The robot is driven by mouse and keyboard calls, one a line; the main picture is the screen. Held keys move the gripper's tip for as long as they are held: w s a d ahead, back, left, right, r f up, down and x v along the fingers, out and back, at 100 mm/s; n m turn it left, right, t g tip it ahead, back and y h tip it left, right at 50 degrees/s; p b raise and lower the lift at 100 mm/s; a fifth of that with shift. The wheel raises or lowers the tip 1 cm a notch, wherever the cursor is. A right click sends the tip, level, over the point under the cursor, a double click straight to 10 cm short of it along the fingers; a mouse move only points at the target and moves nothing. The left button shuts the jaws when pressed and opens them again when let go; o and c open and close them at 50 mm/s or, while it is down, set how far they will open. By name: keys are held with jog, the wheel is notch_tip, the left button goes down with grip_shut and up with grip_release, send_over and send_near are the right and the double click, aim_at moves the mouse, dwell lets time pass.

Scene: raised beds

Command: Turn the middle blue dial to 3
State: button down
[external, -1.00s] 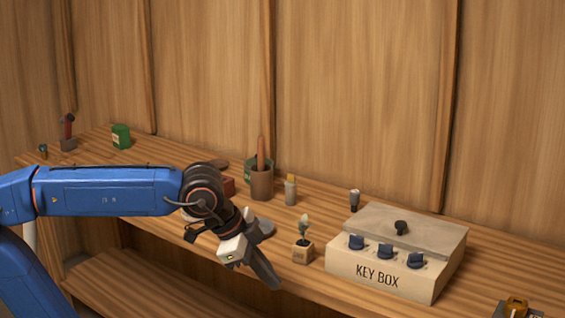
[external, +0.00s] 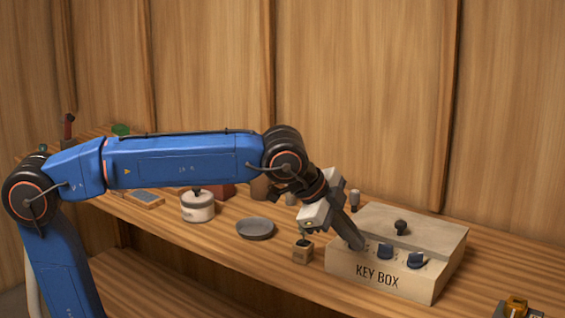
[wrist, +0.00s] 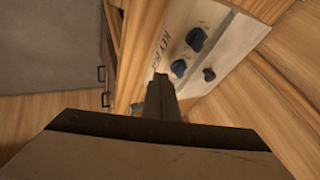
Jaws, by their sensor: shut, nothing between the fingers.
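The cream key box (external: 375,283) sits on the wooden bench, with blue dials along its sloped front. The middle blue dial (external: 385,251) and the right dial (external: 416,260) show clear of my gripper. The left dial is hidden behind my fingers. My gripper (external: 359,243) is shut and empty, tilted down at the box's left end, left of the middle dial; contact cannot be told. In the wrist view my fingers (wrist: 160,92) point toward the box, with the middle dial (wrist: 179,67) just beyond them. The dial markings are too small to read.
A dark knob (external: 401,227) stands on the box lid. A small pot (external: 303,251) stands just left of the box, below my gripper. A grey dish (external: 255,229) and a lidded white pot (external: 197,206) are further left.

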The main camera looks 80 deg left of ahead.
aim_at(382, 254)
jog(key=shift+w+a+f, duration=0.55)
jog(key=shift+w+f, duration=0.05)
jog(key=shift+w, duration=0.3)
jog(key=shift+w+a+f, duration=0.5)
jog(key=shift+w+f, duration=0.1)
jog(key=shift+w, duration=0.35)
jog(key=shift+w+a+f, duration=0.55)
jog(key=shift+w+f, duration=0.05)
jog(key=shift+w, duration=0.3)
